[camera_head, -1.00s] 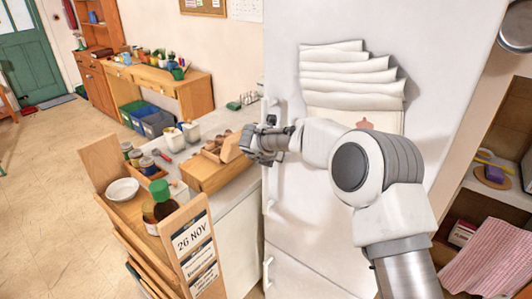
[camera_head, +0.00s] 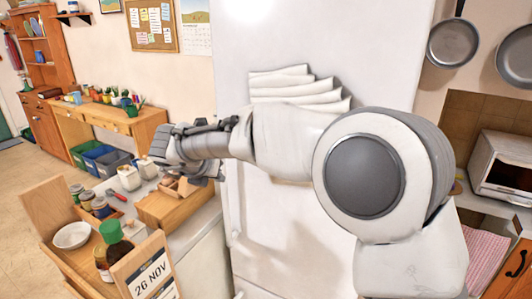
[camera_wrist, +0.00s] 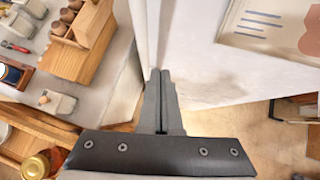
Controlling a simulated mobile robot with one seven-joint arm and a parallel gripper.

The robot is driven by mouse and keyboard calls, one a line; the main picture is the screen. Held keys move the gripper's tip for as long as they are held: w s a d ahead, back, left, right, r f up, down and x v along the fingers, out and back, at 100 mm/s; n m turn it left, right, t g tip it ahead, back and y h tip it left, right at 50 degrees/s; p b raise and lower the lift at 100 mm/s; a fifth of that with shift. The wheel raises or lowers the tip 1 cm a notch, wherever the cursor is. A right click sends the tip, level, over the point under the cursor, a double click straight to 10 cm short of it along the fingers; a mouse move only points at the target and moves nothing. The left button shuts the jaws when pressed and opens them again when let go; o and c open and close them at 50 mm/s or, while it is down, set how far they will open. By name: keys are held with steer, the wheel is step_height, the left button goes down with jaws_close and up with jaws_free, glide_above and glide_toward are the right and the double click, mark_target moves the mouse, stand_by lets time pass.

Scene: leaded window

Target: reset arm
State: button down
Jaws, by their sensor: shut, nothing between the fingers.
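My gripper (camera_head: 180,152) is in the left middle of the head view, at the end of my raised arm, in front of the counter and the white fridge (camera_head: 275,235). In the wrist view my gripper (camera_wrist: 160,75) has its two fingers together with nothing between them. The fingers point along the fridge's edge, and I cannot tell how far from it they are. My arm hides much of the fridge's front.
A wooden box (camera_head: 165,210) sits on the counter below my gripper. A white bowl (camera_head: 72,235) and a green-capped bottle (camera_head: 113,245) stand at lower left. Papers (camera_head: 295,88) hang on the fridge. A toaster oven (camera_head: 502,165) and pans (camera_head: 453,42) are at right.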

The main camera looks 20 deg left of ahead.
steer(key=w+d+r+n+t+y, duration=0.2)
steer(key=d+r+n+y, duration=0.1)
steer(key=d+r+n, duration=0.45)
steer(key=w+d+r+n+t+y, duration=0.1)
steer(key=d+r+n+t+y, duration=0.25)
steer(key=r+n, duration=0.65)
steer(key=s+d+f+n+g+h, duration=0.2)
steer(key=s+d+f+n, duration=0.3)
steer(key=s+d, duration=0.3)
steer(key=s+d+f+n+g+h, duration=0.3)
steer(key=s+d, duration=0.6)
steer(key=d, duration=0.5)
steer(key=s+d+f+n+g+h, duration=0.2)
steer(key=s+d+f+n+g, duration=0.2)
steer(key=s+d+f+n, duration=0.3)
steer(key=s+d+n, duration=0.2)
steer(key=d, duration=0.3)
steer(key=shift+n, duration=0.35)
steer(key=shift+s, duration=0.1)
